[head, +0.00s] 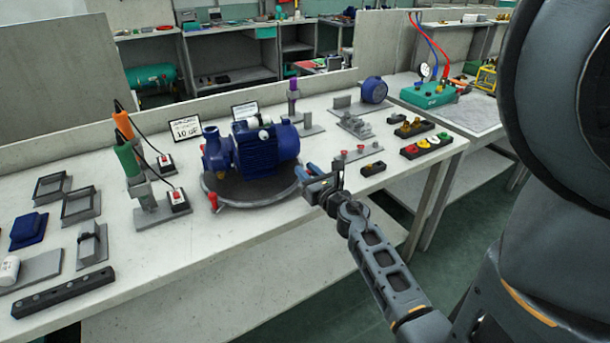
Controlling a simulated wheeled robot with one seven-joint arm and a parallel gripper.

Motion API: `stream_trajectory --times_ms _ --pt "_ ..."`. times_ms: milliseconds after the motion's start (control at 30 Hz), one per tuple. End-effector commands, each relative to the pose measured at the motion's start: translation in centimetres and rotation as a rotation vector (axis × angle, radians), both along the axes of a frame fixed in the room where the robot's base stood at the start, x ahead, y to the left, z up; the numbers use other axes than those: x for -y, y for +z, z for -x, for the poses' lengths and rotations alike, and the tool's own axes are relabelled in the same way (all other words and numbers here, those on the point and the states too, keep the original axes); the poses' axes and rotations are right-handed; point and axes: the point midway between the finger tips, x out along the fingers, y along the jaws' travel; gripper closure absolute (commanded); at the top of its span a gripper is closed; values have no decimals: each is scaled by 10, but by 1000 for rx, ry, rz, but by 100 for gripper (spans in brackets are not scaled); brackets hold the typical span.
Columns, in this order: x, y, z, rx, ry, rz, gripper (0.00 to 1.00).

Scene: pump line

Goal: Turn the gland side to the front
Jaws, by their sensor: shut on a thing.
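A blue pump with its motor (262,148) stands on a round dark turntable (250,196) on the pale bench. The pump's flanged end (212,145) is at the left, and the ribbed motor body is at the right. I cannot tell which side is the gland side. A red knob (213,200) sticks up at the turntable's left front rim.
Green (127,160) and orange-handled tools stand in holders at the left, close to the turntable. A grey block with red knobs (352,155) and a black block (372,168) lie close to my gripper's right. The front bench edge is clear.

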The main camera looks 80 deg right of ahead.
Motion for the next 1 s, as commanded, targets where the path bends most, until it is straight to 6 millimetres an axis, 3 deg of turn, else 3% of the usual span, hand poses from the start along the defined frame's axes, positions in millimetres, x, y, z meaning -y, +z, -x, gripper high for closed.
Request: stream_trajectory --times_ms 400,1000 --pt "16 -2 3 -3 36 -2 100" --pt "20 -2 3 -3 36 -2 100"
